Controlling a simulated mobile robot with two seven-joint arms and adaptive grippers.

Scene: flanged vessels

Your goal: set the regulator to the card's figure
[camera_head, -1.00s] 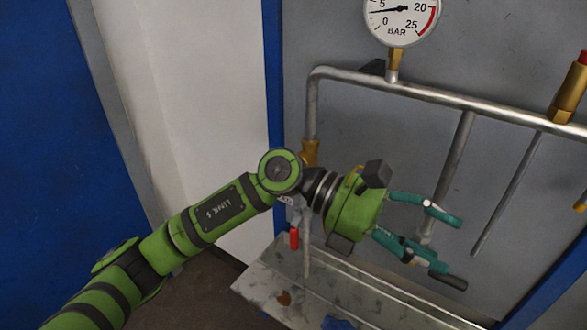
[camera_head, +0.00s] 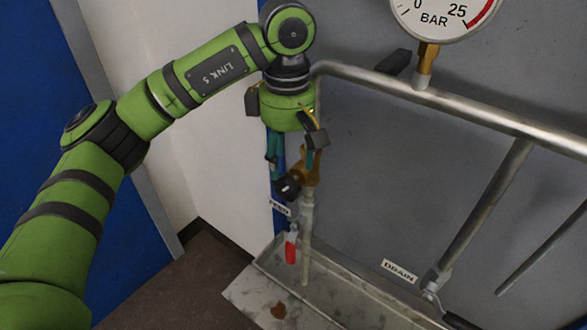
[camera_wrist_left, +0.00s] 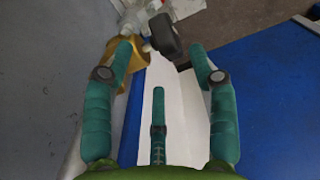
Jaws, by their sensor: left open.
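The brass regulator (camera_head: 312,172) sits on the vertical pipe at the left end of the pipework, with a black knob (camera_head: 288,187) at its front. My left gripper (camera_head: 292,160) points down just above it, teal fingers open. In the wrist view the knob (camera_wrist_left: 165,36) lies beyond the open fingers, between them and nearer the right one; the brass body (camera_wrist_left: 118,62) shows behind the left finger. I cannot tell whether a finger touches it. The pressure gauge (camera_head: 440,12) is cut off at the top, its needle out of view. No card is visible.
A red-handled valve (camera_head: 290,248) hangs below the regulator. A metal tray (camera_head: 262,290) lies beneath. A DRAIN label (camera_head: 399,271) is beside a lower valve. The horizontal pipe (camera_head: 460,108) runs right, close to my left wrist.

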